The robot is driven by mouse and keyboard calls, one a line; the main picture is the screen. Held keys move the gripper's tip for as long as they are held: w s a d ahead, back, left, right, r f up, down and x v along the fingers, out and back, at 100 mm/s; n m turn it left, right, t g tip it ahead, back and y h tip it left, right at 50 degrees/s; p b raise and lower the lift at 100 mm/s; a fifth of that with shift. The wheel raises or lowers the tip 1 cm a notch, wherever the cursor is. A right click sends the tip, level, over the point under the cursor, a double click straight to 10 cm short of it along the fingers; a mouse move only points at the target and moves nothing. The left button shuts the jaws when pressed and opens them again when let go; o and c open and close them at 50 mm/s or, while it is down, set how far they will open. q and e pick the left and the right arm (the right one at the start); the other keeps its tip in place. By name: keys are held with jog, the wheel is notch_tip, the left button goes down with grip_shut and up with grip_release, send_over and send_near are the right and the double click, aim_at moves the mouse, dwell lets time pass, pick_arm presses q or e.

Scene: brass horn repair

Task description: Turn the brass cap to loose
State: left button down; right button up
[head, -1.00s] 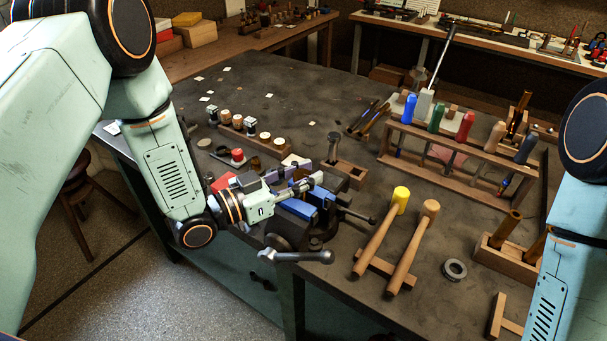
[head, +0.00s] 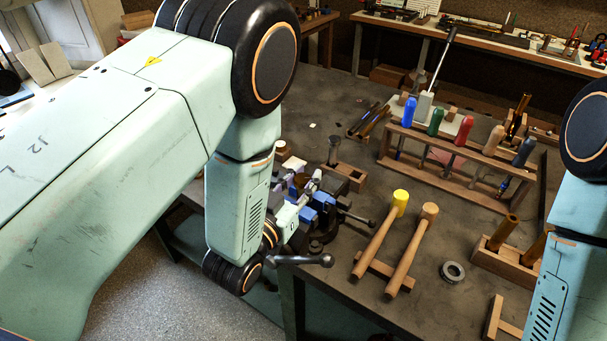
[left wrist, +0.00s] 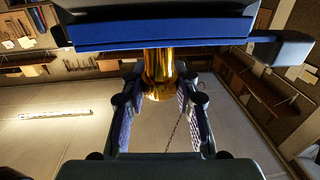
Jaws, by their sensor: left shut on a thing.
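The brass cap (left wrist: 158,88) shows in the left wrist view as a shiny gold piece under a blue-faced vise jaw (left wrist: 150,36). The fingers of my left gripper (left wrist: 159,80) stand on either side of it and are shut on it. In the head view my left gripper (head: 308,187) reaches in at the bench vise, by its blue jaws (head: 325,198). The cap cannot be made out there, behind the fingers and vise. My right arm shows at the right edge, but its gripper is out of view.
The vise handle (head: 300,260) sticks out at the bench front edge. Right of the vise lie a yellow-headed mallet (head: 400,200) and a wooden mallet (head: 430,210). A rack of coloured-handled tools (head: 450,160) stands behind them. A grey ring (head: 453,271) lies on open bench.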

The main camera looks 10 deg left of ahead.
dwell(0.5)
pick_arm(q)
jog(key=c, duration=1)
grip_release()
jog(key=shift+o, duration=0.2)
